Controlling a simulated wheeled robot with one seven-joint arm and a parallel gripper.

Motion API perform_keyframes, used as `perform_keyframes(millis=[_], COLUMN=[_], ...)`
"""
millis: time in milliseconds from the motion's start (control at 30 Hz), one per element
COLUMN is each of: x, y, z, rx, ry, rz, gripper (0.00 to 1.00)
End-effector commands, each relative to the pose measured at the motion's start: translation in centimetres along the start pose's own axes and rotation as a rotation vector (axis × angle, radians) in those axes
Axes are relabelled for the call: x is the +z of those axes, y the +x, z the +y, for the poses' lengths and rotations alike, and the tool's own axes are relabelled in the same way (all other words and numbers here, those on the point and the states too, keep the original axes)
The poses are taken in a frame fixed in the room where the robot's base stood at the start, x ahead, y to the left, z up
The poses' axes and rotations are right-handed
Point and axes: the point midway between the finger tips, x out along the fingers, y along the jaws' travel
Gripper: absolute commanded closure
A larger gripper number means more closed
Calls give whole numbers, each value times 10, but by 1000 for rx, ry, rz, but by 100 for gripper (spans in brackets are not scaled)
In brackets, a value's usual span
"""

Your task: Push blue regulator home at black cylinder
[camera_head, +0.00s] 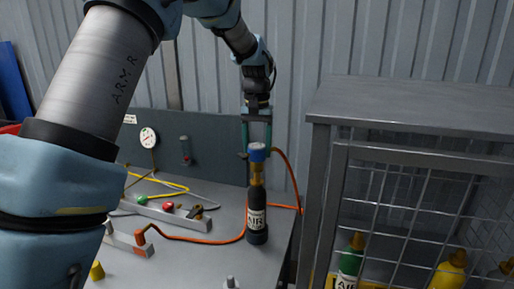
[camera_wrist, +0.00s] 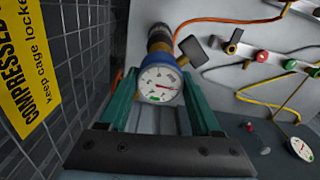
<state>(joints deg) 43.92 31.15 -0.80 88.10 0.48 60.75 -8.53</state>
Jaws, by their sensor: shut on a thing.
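The black cylinder (camera_head: 257,219) stands upright near the right edge of the bench, with a white AIR label and a brass neck. The blue regulator (camera_head: 257,152) sits in line at the top of the neck; I cannot tell whether a gap is left between them. In the wrist view, the regulator's round white gauge face (camera_wrist: 160,85) lies between my green fingers, with the dark cylinder (camera_wrist: 159,34) beyond it. My gripper (camera_head: 257,146) points down from above and is shut on the regulator. An orange hose (camera_head: 286,165) loops past its right side.
A grey rail (camera_head: 166,217) with coloured knobs lies left of the cylinder, with orange and yellow hoses around it. A wire-mesh cage (camera_head: 405,200) holding other cylinders stands close on the right. A panel with a gauge (camera_head: 148,137) backs the bench.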

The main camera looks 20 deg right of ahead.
Motion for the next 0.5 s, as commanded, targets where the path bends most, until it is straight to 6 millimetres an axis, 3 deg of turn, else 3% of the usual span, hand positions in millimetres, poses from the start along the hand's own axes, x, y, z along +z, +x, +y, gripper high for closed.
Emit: perform_keyframes(millis=[500], x=[0], y=[10], z=[0], rx=[0], ry=[0], rz=[1], gripper=[93])
